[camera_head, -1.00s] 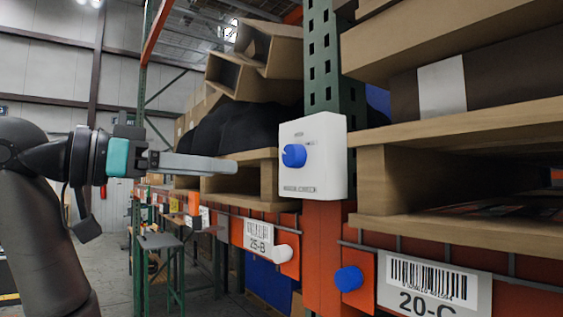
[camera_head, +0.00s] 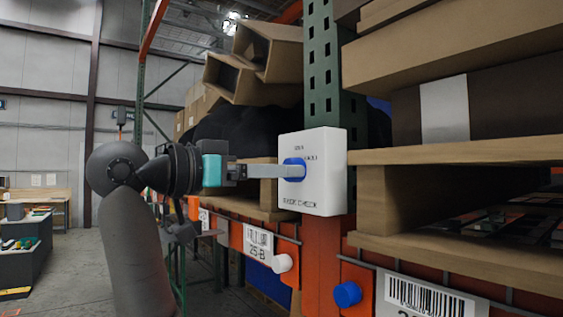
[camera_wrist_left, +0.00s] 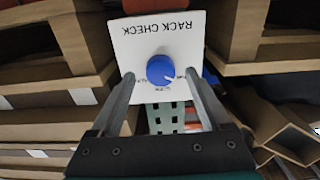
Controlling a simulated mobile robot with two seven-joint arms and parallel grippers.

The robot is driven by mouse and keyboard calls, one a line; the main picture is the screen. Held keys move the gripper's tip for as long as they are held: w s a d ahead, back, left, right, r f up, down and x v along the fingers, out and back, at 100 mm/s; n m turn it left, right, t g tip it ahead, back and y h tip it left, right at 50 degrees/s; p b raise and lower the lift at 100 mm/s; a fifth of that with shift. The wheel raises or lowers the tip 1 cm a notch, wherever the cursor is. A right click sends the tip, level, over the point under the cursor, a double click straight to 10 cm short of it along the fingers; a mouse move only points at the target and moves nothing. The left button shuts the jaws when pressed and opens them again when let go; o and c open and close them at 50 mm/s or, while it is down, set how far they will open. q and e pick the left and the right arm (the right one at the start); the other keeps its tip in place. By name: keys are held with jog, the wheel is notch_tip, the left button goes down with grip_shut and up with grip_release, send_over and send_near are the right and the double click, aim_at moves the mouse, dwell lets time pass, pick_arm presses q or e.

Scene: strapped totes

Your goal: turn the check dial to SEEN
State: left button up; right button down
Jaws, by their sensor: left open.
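The check dial is a round blue knob (camera_head: 292,162) on a white box (camera_head: 318,195) marked RACK CHECK, fixed to the rack upright. Small labels sit above the knob; they are hard to read. In the left wrist view the box is upside down, and the knob (camera_wrist_left: 160,69) has a white mark towards its lower right. My left gripper (camera_head: 290,171) is open at the box, level with the knob. In the wrist view its fingers (camera_wrist_left: 160,78) stand on either side of the knob, with gaps visible. My right gripper is not in view.
Below the box are a white knob (camera_head: 282,263) by the 25-B label and another blue knob (camera_head: 347,294) by a barcode label. Wooden pallets (camera_head: 455,150) jut out at the right. Open floor (camera_head: 75,275) lies at the left.

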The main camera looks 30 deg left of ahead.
pick_arm(q)
jog(key=shift+x, duration=0.9)
jog(key=shift+c, duration=0.3)
grip_shut()
jog(key=shift+a+m, duration=0.1)
jog(key=shift+m, duration=0.2)
jog(key=shift+m+b, duration=0.3)
jog(key=shift+m, duration=5.2)
